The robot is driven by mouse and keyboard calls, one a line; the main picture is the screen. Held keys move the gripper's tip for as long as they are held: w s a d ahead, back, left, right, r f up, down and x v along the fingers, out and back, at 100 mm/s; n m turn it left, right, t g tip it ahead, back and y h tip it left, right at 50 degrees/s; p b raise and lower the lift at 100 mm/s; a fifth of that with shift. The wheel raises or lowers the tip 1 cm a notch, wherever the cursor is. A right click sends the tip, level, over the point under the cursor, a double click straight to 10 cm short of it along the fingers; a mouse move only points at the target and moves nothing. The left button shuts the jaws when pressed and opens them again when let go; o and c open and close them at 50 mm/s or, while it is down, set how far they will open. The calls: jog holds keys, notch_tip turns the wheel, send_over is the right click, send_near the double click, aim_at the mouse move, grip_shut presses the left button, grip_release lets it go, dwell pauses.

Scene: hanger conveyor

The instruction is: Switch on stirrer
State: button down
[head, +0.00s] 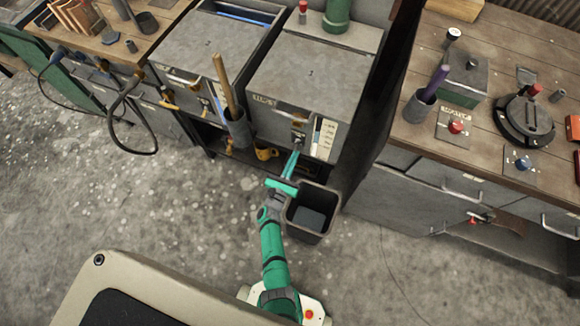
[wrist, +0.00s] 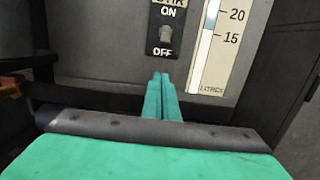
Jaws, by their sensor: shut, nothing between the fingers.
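The stirrer switch (wrist: 165,36) is a small grey toggle on a dark plate, with ON above it and OFF below. Its lever seems to point down towards OFF. The label above ON is cut off by the top of the wrist view. In the head view the switch plate (head: 298,135) is on the front of the right-hand grey tank (head: 262,108). My gripper (wrist: 162,76) is shut and empty, its green fingertips together just below the OFF mark. It also shows in the head view (head: 296,151), close in front of the tank; contact with the panel cannot be told.
A litre gauge (wrist: 209,50) is just right of the switch. A dark open bin (head: 312,212) stands on the floor beside my arm. A dark post (head: 378,95) rises right of the tank.

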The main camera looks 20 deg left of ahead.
aim_at(296, 146)
jog(key=shift+s+r, duration=0.35)
jog(key=shift+r, duration=0.6)
jog(key=shift+s+r, duration=0.3)
jog(key=shift+r, duration=0.6)
jog(key=shift+d, duration=0.15)
